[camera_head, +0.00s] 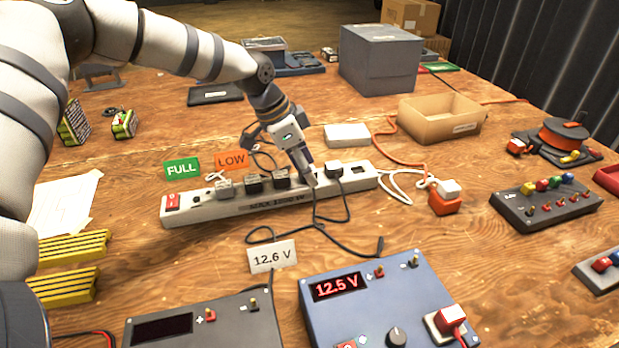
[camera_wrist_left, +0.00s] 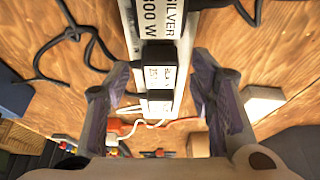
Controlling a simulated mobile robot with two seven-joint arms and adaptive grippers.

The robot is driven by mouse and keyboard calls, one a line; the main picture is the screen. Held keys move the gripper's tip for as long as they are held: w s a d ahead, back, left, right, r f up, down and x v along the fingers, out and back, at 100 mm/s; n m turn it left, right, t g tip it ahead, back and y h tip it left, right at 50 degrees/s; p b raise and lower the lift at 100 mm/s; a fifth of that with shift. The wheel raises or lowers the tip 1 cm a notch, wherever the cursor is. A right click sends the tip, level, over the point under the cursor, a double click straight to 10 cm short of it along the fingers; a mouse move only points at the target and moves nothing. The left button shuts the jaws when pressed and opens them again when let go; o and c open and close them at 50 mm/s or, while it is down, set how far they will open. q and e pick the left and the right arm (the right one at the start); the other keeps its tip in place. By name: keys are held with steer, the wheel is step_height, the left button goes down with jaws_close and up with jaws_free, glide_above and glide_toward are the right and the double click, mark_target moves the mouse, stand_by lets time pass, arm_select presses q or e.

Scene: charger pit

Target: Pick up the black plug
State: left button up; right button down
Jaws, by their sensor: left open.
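A black plug (camera_head: 333,168) sits in the white power strip (camera_head: 366,181), near the strip's right end, with its dark cord trailing onto the table. My left gripper (camera_head: 283,158) is over the strip, just left of this plug in the head view, and partly covers that stretch. In the left wrist view the black plug (camera_wrist_left: 158,56) lies between the spread fingers of my left gripper (camera_wrist_left: 161,75), with a gap on both sides. My right gripper is not in view.
Other plugs (camera_head: 253,184) stand in the strip to the left. Green FULL (camera_head: 182,169) and orange LOW (camera_head: 231,160) cards are behind it. A white box (camera_head: 347,135) is behind the plug, a blue meter box (camera_head: 385,295) in front. Loose cord (camera_head: 330,238) lies between.

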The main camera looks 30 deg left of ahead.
arm_select(q)
steer(key=shift+r, duration=0.15)
jaws_close()
